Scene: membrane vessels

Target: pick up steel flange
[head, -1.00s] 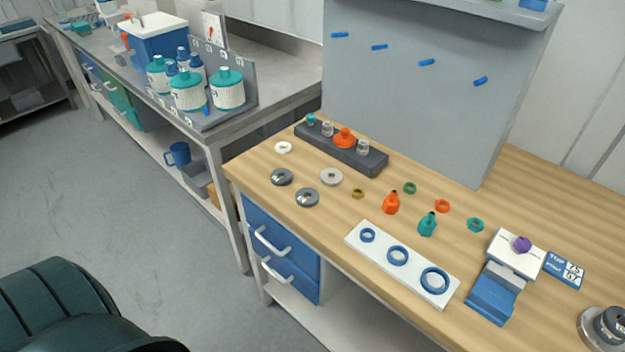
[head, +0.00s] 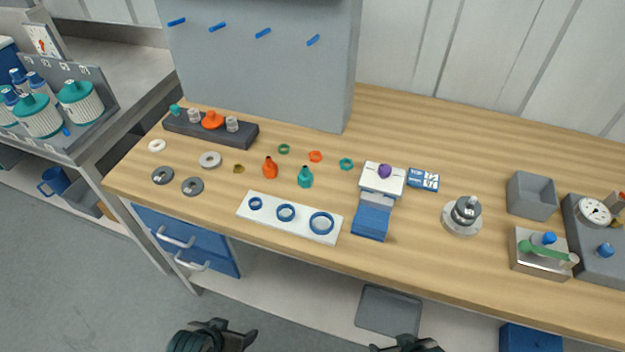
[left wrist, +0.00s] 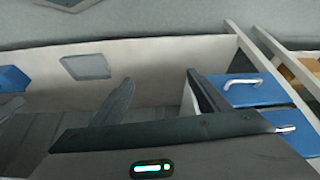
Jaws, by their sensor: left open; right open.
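Several flat grey rings lie at the left of the wooden bench: a lighter one (head: 210,160), a darker one (head: 163,175) and another dark one (head: 192,186). Which of them is the steel flange I cannot tell for sure. A stack of grey metal pieces (head: 465,211) stands on a round base to the right. My left gripper (head: 236,331) is open and empty, low in front of the bench; its fingers also show in the left wrist view (left wrist: 160,80). My right gripper (head: 395,345) is open at the bottom edge, partly cut off.
A white plate with blue rings (head: 270,211), an orange bottle (head: 270,168), a teal bottle (head: 305,177) and a blue stand (head: 372,220) are on the bench. A dark rack (head: 180,125) stands behind the grey rings. Blue drawers (head: 185,238) hang below the bench edge.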

